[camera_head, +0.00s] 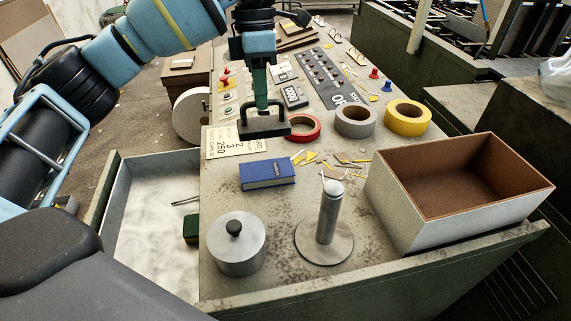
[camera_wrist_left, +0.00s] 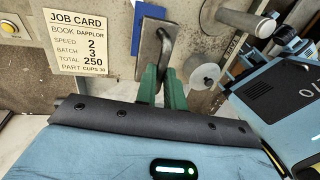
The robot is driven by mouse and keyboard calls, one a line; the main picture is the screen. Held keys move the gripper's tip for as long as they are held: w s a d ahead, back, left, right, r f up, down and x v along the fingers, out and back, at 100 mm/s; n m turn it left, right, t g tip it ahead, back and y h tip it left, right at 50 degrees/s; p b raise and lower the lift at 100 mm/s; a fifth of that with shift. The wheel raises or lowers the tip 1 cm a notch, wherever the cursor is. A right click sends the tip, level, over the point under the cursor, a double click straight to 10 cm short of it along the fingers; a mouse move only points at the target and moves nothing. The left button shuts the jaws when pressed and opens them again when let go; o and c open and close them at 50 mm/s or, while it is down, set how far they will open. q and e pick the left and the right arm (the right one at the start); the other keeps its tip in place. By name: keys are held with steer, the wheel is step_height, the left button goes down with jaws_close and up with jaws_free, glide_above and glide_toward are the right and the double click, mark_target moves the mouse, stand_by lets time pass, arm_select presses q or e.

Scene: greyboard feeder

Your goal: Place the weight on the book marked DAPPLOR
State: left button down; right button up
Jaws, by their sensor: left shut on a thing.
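My left gripper (camera_head: 262,104), with green fingers, is shut on the handle of a dark grey weight (camera_head: 276,125). In the left wrist view the fingers (camera_wrist_left: 163,88) close around the weight's bar handle, and the weight (camera_wrist_left: 152,30) shows behind it. A gap under the weight is hard to judge. A blue book (camera_head: 268,175) lies on the bench in front of the weight; its small lettering is unreadable. A blue strip of it (camera_wrist_left: 136,28) shows beside the weight in the left wrist view. A job card (camera_wrist_left: 80,42) reads BOOK DAPPLOR. My right gripper is not in view.
A lidded metal pot (camera_head: 237,250) and an upright spindle (camera_head: 328,215) stand nearest. An open white box (camera_head: 425,210) is at the right. Red (camera_head: 315,130), grey (camera_head: 356,120) and yellow (camera_head: 408,117) rolls lie behind. Scraps (camera_head: 345,160) lie right of the book.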

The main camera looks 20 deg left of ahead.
mark_target(262, 122)
arm_select(q)
steer(key=shift+f, duration=0.3)
step_height(262, 122, down, 5)
steer(key=shift+r+b, duration=0.1)
steer(key=shift+b, duration=0.5)
steer(key=shift+f, duration=2.15)
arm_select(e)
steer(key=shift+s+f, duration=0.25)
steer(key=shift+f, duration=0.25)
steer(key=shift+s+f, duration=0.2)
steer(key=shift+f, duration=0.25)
arm_select(q)
steer(key=shift+f+b, duration=0.15)
steer(key=shift+b, duration=0.15)
steer(key=c, duration=1.5)
jaws_free()
steer(key=shift+s+f, duration=0.1)
